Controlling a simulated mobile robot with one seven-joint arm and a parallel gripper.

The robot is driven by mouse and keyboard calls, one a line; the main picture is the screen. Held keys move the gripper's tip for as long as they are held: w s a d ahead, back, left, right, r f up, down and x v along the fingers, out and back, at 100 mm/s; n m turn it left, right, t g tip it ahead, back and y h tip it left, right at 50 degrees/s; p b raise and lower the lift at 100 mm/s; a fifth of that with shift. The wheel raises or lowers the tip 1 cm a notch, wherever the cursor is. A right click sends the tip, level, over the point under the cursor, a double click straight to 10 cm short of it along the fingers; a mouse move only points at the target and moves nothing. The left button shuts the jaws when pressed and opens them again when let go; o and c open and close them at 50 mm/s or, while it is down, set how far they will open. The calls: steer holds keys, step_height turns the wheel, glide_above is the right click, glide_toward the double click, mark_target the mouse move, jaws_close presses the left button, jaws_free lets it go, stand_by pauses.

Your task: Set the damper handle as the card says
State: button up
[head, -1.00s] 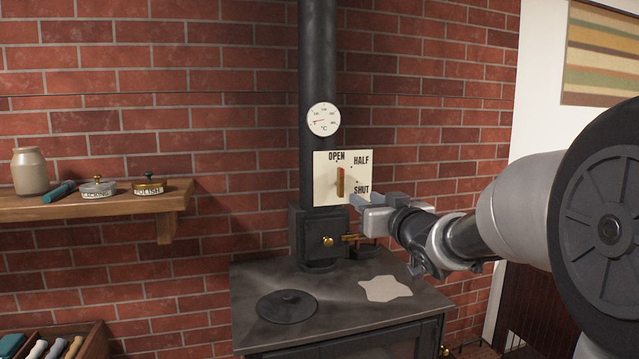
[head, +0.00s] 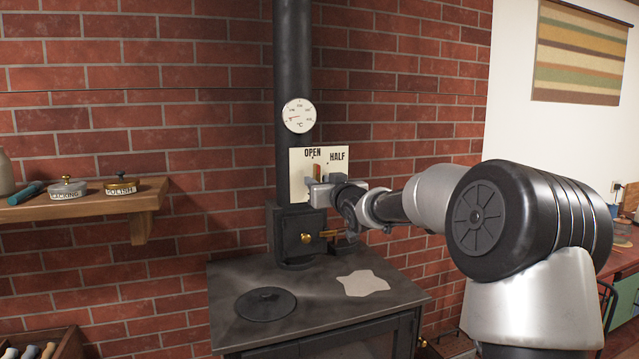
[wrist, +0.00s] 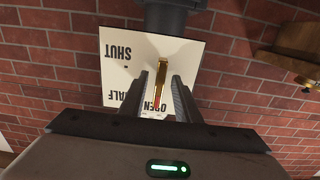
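The damper plate (head: 301,163) is cream, mounted at the stove pipe and lettered OPEN, HALF and SHUT; in the head view my gripper hides SHUT. The damper handle (head: 317,171), brass with a red end, points up towards OPEN. In the wrist view, which is upside down, the handle (wrist: 160,84) lies between the two fingers of my gripper (wrist: 160,79), with gaps visible beside it. My gripper (head: 314,184) is open at the plate in the head view. I see no separate instruction card in these frames.
The black stove top (head: 320,308) below carries a round lid (head: 265,303) and a pale flat patch (head: 363,283). A dial gauge (head: 299,116) sits on the pipe (head: 292,60). A wooden shelf (head: 90,205) with two labelled tins is at left.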

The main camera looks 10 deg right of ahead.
steer(key=shift+c, duration=0.5)
jaws_close()
steer(key=shift+m, duration=0.3)
steer(key=m+p, duration=0.2)
steer(key=shift+d+r+m, duration=0.1)
steer(key=shift+d+m, duration=0.05)
steer(key=shift+m, duration=0.25)
steer(key=shift+d+f+m+b, duration=0.15)
steer(key=shift+m+b, duration=0.15)
steer(key=shift+m, duration=2.1)
steer(key=shift+a+f+m+b, duration=0.1)
steer(key=shift+m+b, duration=0.2)
steer(key=shift+m, duration=2.1)
steer(key=shift+d+f+m+b, duration=0.15)
steer(key=shift+m+b, duration=0.15)
steer(key=shift+m, duration=2.1)
